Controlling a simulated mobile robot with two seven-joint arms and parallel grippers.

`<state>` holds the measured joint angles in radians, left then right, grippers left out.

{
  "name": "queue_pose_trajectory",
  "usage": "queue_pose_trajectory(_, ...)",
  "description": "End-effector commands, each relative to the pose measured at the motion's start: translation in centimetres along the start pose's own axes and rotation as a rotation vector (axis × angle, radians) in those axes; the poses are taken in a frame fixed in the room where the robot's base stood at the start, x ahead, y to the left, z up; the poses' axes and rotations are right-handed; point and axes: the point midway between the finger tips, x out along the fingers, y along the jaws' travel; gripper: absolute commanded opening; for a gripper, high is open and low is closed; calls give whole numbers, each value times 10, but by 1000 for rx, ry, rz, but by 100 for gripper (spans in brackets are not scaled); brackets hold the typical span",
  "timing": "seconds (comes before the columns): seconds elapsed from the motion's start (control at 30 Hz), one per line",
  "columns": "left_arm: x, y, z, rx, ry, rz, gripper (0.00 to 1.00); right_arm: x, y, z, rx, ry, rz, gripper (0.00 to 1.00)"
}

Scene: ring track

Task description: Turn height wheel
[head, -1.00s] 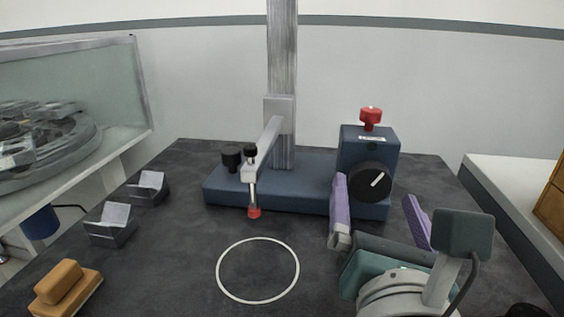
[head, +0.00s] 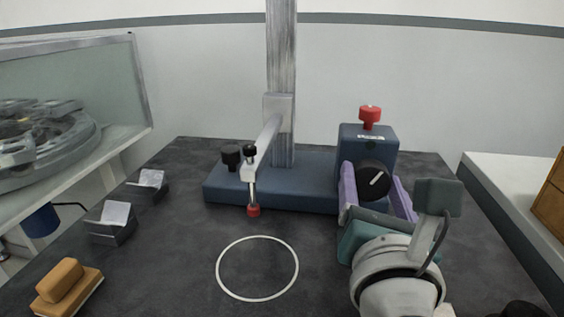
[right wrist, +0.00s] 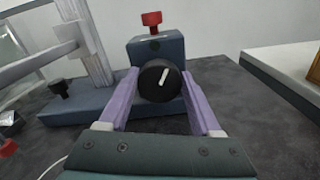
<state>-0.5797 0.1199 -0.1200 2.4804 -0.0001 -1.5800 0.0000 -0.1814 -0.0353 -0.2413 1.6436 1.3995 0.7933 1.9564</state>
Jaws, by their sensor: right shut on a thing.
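The height wheel is a black round knob (head: 375,180) with a white line, on the front of a blue block (head: 368,141) at the right end of the blue stand (head: 270,183). The white line tilts up to the right. My right gripper (head: 378,186) has its purple fingers on either side of the wheel and is shut on it. In the right wrist view the wheel (right wrist: 160,81) sits between the two fingertips (right wrist: 158,82). My left gripper is not in view.
A red knob (head: 369,117) tops the block. A grey post (head: 283,80) carries an arm with a red-tipped probe (head: 253,211). A white ring (head: 258,268) marks the dark table. Metal blocks (head: 111,222) and an orange-brown block (head: 66,287) stand left.

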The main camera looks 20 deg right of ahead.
Motion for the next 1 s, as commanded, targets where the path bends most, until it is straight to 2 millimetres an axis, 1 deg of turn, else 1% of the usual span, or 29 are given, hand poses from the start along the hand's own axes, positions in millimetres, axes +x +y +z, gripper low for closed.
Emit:
queue_pose_trajectory(0.03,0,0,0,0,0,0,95,0,0,0,0,0,0,42)
queue_pose_trajectory(0.3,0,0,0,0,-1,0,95,0,0,0,0,0,0,12)
queue_pose_trajectory(0.33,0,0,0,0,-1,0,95,0,0,0,0,0,0,10)
queue_pose_trajectory(0.53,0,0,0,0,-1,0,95,0,0,0,-17,0,-1,10)
queue_pose_trajectory(0.67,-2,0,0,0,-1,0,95,0,0,0,-63,0,-1,10)
queue_pose_trajectory(1.0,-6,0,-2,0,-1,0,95,0,2,1,-283,0,-1,10)
